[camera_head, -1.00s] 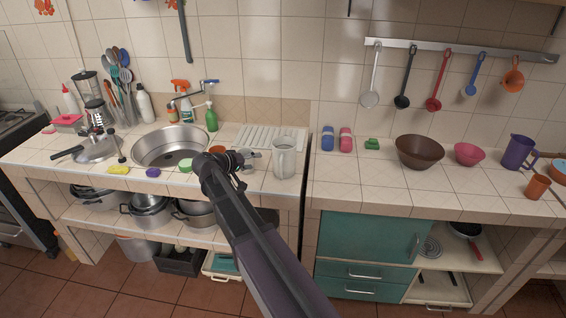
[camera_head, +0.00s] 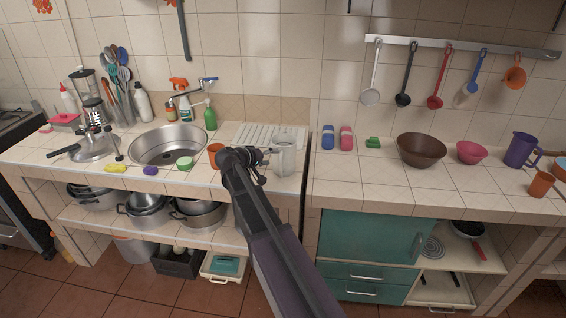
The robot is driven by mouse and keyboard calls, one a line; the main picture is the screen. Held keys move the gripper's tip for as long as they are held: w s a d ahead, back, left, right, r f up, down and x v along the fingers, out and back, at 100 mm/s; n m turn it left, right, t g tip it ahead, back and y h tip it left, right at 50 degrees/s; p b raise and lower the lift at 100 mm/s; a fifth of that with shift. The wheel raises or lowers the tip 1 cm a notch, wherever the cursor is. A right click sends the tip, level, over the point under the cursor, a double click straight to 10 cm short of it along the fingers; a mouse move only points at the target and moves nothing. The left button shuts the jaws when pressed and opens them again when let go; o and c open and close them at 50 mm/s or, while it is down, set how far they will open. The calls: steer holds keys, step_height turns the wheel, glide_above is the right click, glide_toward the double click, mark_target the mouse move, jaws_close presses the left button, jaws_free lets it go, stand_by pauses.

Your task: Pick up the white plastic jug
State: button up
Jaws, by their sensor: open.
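The white plastic jug (camera_head: 284,158) stands upright on the tiled counter, right of the sink and in front of the ribbed drainboard. It looks translucent and pale. My gripper (camera_head: 268,152) is open, just left of the jug at about its mid height, with its fingers pointing right toward it. The fingertips overlap the jug's left edge in the picture; I cannot tell whether they touch it. My arm comes up from the bottom and hides some of the counter's front edge.
An orange cup (camera_head: 215,149) stands close left of my gripper. A green round thing (camera_head: 184,162) lies by the sink (camera_head: 168,146). Blue (camera_head: 328,137) and pink (camera_head: 346,138) items and a brown bowl (camera_head: 420,150) stand on the right counter. Bare tiles lie right of the jug.

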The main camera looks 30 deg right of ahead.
mark_target(280, 157)
stand_by(0.3)
steer(key=b+x, duration=0.2)
steer(key=x, duration=0.3)
steer(key=shift+f, duration=0.2)
stand_by(0.5)
jaws_close()
